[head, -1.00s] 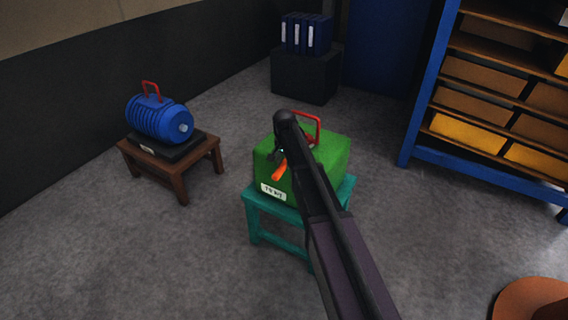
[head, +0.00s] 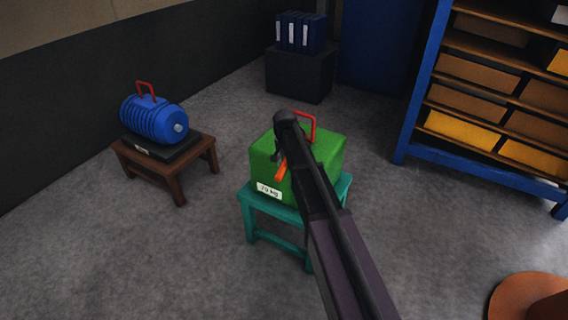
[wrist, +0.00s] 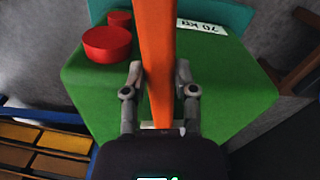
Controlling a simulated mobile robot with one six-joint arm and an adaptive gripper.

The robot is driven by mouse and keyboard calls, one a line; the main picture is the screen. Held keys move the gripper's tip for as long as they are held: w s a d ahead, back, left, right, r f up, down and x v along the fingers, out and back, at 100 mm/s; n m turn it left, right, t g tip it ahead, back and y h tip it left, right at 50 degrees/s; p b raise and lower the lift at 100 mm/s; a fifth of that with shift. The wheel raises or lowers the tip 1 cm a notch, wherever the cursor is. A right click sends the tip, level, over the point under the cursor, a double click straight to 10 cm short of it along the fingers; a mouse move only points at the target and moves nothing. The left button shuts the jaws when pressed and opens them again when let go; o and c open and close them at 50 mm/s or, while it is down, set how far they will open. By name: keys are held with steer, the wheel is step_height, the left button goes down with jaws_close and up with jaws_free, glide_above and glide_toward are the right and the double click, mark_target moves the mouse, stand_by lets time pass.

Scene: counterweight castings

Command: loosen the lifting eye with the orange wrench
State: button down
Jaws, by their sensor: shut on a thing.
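The green casting (head: 318,150), with a white "70 kg" label, rests on a teal stool (head: 272,212). Its red lifting eye (head: 313,128) stands up from the top, partly hidden behind my arm. The wrist view shows red round parts (wrist: 107,44) left of my fingers. My gripper (wrist: 159,74) is shut on the orange wrench (wrist: 154,40), over the casting's green top. The wrench's orange length runs between the fingers to the top of that view. In the head view the wrench (head: 282,168) shows left of my arm. I cannot tell whether it touches the lifting eye.
A blue motor (head: 153,121) with a red handle sits on a brown stool (head: 178,182) to the left. A dark cabinet (head: 300,75) with blue binders stands behind. A blue-framed shelf (head: 420,85) is at the right. An orange-brown round object (head: 528,298) is at lower right.

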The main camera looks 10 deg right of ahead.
steer(key=shift+d, duration=0.2)
steer(key=shift+s+d+n, duration=0.3)
steer(key=shift+d+n, duration=0.2)
steer(key=shift+d, duration=0.1)
steer(key=shift+s+d, duration=0.1)
steer(key=shift+d, duration=0.25)
stand_by(0.5)
steer(key=shift+s+d+n, duration=0.2)
steer(key=shift+d+n, duration=0.4)
steer(key=shift+d, duration=0.35)
stand_by(0.3)
steer(key=shift+s+d+n, duration=0.2)
steer(key=shift+d+n, duration=0.3)
steer(key=shift+d, duration=0.15)
steer(key=shift+d, duration=0.35)
steer(key=shift+d+n, duration=0.6)
steer(key=shift+d, duration=0.05)
